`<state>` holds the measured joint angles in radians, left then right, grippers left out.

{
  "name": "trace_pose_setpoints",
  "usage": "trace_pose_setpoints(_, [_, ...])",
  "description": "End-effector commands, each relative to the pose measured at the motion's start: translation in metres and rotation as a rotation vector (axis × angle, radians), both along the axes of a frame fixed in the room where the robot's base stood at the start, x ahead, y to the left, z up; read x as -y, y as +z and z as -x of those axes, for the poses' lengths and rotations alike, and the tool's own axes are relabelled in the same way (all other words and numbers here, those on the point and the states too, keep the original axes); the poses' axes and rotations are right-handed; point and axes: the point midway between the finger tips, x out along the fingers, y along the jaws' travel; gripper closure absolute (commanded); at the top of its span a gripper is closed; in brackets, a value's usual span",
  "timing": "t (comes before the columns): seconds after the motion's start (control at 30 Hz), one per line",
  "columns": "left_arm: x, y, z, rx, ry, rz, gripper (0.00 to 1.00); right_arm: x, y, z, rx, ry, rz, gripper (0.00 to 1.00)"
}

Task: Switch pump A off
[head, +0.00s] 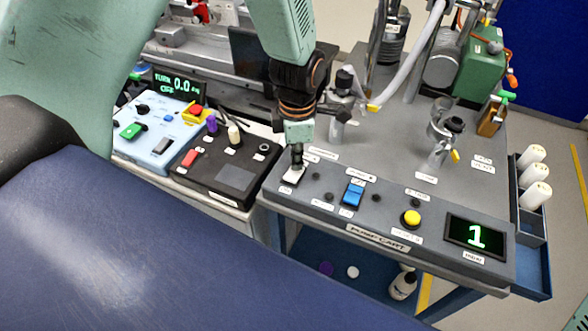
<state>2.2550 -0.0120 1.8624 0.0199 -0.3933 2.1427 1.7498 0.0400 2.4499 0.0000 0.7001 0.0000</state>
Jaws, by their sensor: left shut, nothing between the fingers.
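The pump cart (325,212) has a grey sloped front panel. A display (476,237) at the right end shows a green 1. My right gripper is not in view.
Left of the cart are a black control box (237,178) and a light blue box (157,150) with a display reading TURN OFF 0.0. Pipes, a valve (442,125) and a green pump (482,68) stand behind the panel. A blue side tray (533,228) holds white bottles.

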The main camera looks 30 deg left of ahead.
Motion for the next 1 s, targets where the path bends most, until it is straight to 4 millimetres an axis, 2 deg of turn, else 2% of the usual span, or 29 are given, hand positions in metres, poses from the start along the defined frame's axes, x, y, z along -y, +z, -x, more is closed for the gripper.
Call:
trace_pose_setpoints(0.03, [0.0,0.007,0.0,0.001,0.0,-0.001,1.0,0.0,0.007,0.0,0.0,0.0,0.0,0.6])
trace_pose_setpoints(0.4, [0.0,0.033,0.0,0.001,0.0,-0.001,1.0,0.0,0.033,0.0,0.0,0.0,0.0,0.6])
trace_pose_setpoints(0.9, [0.0,0.066,0.0,0.001,0.0,-0.001,1.0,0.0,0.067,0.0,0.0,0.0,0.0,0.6])
trace_pose_setpoints(1.0, [0.0,0.068,0.0,0.0,0.0,0.0,1.0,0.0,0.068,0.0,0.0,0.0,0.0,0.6])
